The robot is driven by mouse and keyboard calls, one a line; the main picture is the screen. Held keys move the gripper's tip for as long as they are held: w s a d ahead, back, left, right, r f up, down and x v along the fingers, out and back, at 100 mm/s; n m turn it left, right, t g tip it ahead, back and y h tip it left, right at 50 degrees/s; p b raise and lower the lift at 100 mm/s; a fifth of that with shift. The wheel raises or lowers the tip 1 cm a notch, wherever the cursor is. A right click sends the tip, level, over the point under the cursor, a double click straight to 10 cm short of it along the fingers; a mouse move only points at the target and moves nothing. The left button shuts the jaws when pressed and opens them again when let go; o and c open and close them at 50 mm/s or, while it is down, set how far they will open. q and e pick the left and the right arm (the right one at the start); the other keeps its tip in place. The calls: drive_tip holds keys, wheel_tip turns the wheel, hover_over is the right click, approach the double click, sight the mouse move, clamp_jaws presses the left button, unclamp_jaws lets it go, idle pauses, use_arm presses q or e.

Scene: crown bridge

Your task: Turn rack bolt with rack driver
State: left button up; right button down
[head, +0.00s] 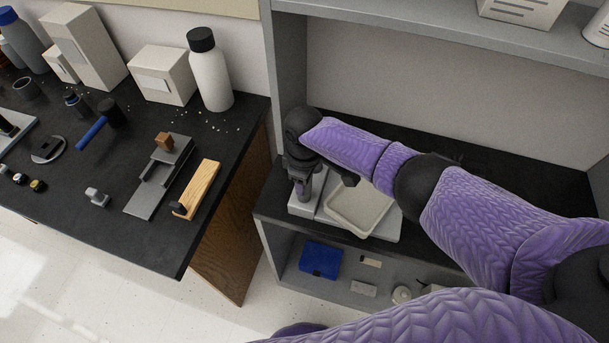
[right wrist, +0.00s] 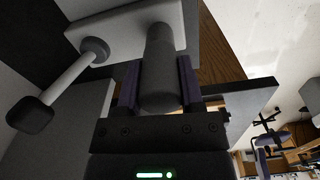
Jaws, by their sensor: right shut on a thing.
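My right gripper (head: 303,188) reaches down over the left end of the lower shelf, at a pale fixture (head: 298,207). In the right wrist view, the right gripper's two fingers (right wrist: 158,92) are shut on a grey round cylinder (right wrist: 159,65), which appears to be the rack driver's handle. Its far end meets a light grey block (right wrist: 130,30); I cannot tell whether they are joined. A pale rod (right wrist: 68,75) with a dark knob (right wrist: 30,114) sticks out from the block. No rack bolt can be made out. My left gripper is not in view.
A shallow beige tray (head: 362,208) lies right of the fixture. On the black bench at left are a white bottle (head: 210,75), a blue-handled hammer (head: 92,132), a wooden block (head: 200,188) and a grey stepped stand (head: 150,185). A blue box (head: 320,260) sits on the shelf below.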

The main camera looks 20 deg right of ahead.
drive_tip(key=shift+s+r+m+p, duration=0.1)
drive_tip(key=shift+m+p, duration=0.4)
drive_tip(key=shift+m, duration=0.3)
drive_tip(key=m+p, duration=0.1)
drive_tip(key=m, duration=0.2)
drive_tip(key=shift+m, duration=0.7)
